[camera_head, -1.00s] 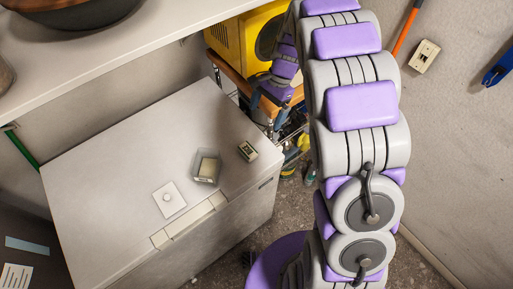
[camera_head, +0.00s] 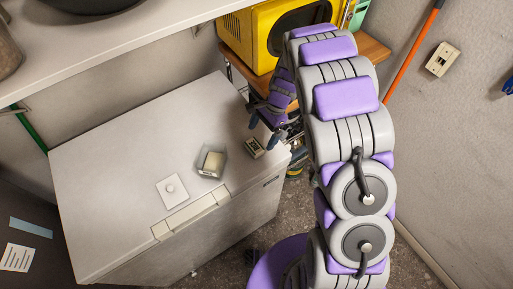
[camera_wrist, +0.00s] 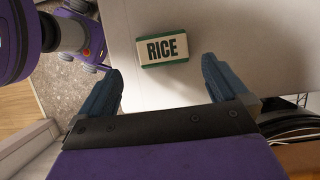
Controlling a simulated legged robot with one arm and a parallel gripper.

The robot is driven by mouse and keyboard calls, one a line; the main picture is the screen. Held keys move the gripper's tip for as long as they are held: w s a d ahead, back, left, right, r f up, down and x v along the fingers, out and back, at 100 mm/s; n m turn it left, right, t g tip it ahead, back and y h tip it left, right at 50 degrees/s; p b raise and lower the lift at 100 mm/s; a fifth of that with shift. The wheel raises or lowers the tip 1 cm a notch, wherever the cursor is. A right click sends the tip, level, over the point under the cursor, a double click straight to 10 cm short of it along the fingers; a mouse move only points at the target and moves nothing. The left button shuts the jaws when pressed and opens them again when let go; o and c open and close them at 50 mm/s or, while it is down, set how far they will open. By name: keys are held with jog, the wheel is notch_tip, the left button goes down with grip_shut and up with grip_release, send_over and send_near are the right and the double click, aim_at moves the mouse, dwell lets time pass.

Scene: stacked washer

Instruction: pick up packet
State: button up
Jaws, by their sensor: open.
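In the wrist view both blue fingers of my gripper (camera_wrist: 162,72) are spread apart, with no contact on the packet to be seen.
A yellow appliance (camera_head: 262,40) stands on a wooden shelf (camera_head: 372,50) behind my arm. A white shelf (camera_head: 150,30) overhangs the back.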

aim_at(255, 145)
jog(key=shift+a+f, duration=0.4)
jog(key=shift+a, duration=0.1)
jog(key=b+x, duration=0.1)
jog(key=x, duration=0.3)
jog(key=shift+a+f, duration=0.15)
jog(key=shift+f, duration=0.3)
jog(key=shift+d, duration=0.3)
jog(key=shift+s+a, duration=0.1)
jog(key=shift+a, duration=0.25)
jog(key=c, duration=1)
jog(key=shift+d, duration=0.2)
